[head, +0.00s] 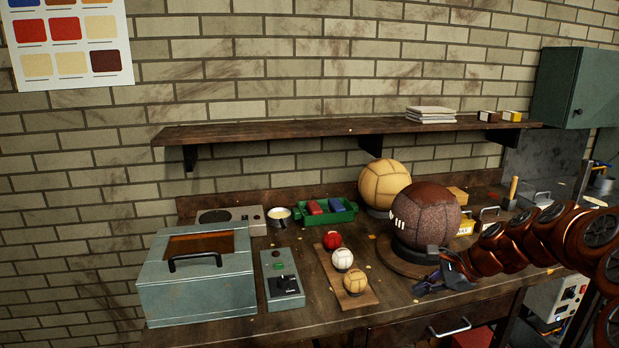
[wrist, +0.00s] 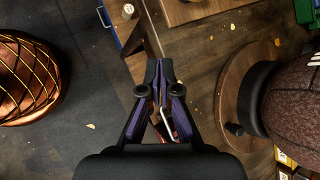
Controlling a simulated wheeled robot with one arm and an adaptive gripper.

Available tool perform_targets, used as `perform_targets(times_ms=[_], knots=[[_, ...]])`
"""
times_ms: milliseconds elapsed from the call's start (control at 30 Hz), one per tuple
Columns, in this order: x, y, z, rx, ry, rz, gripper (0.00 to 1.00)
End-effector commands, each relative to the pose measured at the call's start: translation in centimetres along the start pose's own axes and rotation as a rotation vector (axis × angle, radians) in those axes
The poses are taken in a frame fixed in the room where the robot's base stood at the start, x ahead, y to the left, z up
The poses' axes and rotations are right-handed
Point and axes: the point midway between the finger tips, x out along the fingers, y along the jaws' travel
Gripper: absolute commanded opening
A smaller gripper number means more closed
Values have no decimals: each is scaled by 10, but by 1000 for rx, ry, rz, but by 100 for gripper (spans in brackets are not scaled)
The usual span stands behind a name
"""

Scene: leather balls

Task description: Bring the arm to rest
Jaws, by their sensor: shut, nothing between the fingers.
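My gripper (head: 432,288) is at the front of the workbench (head: 350,317) in the head view, just in front of the large brown leather ball. In the wrist view its two dark fingers (wrist: 160,72) meet at the tips, with nothing held. My copper-coloured segmented arm (head: 535,235) reaches in from the right. The brown ball (head: 426,212) sits in a black ring on a round wooden board (head: 388,262). It also shows at the right of the wrist view (wrist: 297,100). A tan ball (head: 383,184) sits behind it.
Small red (head: 332,240), white (head: 342,259) and tan (head: 355,281) balls rest on a wooden strip (head: 330,268). A switch box (head: 283,285) and a grey lidded box (head: 196,285) stand to the left. A green tray (head: 312,219) is behind. A shelf (head: 300,132) runs above.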

Motion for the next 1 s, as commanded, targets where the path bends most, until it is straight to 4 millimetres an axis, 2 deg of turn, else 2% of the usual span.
perform_targets(times_ms=[33, 200, 433, 600, 700, 1000], knots=[[-3, 11, 23, -80, 1, 33, 0], [-8, 58, 79, -339, 7, 148, 0], [-23, 132, 128, -662, 16, 313, 0], [-39, 188, 146, -880, 29, 434, 0], [-50, 221, 150, -996, 34, 510, 0], [-92, 316, 142, -1291, 36, 738, 0]])
